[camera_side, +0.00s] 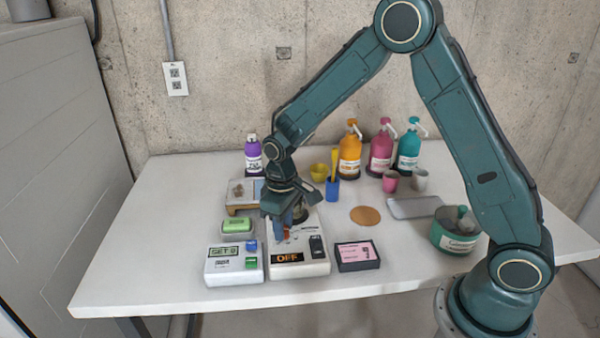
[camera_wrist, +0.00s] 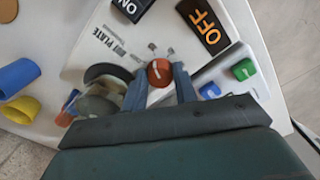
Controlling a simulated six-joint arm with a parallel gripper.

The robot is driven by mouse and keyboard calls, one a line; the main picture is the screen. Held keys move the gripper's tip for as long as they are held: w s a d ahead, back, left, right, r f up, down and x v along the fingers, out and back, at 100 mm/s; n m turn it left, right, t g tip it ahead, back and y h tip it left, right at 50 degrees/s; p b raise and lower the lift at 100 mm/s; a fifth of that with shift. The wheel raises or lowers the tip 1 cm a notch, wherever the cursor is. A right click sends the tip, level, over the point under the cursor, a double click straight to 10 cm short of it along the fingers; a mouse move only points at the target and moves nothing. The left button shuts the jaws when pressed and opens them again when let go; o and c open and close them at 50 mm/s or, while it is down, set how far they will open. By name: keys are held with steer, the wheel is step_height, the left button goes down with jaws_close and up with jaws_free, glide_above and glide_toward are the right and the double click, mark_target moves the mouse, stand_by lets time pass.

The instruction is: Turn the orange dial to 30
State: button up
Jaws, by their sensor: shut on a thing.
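The orange dial (camera_wrist: 159,72) sits on a white hot plate unit (camera_wrist: 92,47), with a pale mark on its top. My gripper (camera_wrist: 160,86) is shut on the dial, one blue-grey finger on each side of it. In the side view my gripper (camera_side: 285,222) points down onto the unit (camera_side: 305,268) and mostly hides the dial. The unit's display (camera_side: 287,257) reads OFF in orange letters. A black switch (camera_side: 317,247) beside it reads ON in the wrist view (camera_wrist: 131,8). The scale numbers around the dial are too small to read.
A white box reading SET 0 (camera_side: 222,268) with blue and green buttons stands left of the unit. A black box with a pink face (camera_side: 357,256) stands right. A round metal object (camera_side: 300,212) is close behind my gripper. Pump bottles (camera_side: 380,152) stand at the back.

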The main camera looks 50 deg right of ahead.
steer(key=shift+m, duration=0.9)
steer(key=o, duration=0.7)
steer(key=shift+r, duration=0.1)
step_height(320, 180, up, 14)
stand_by(0.5)
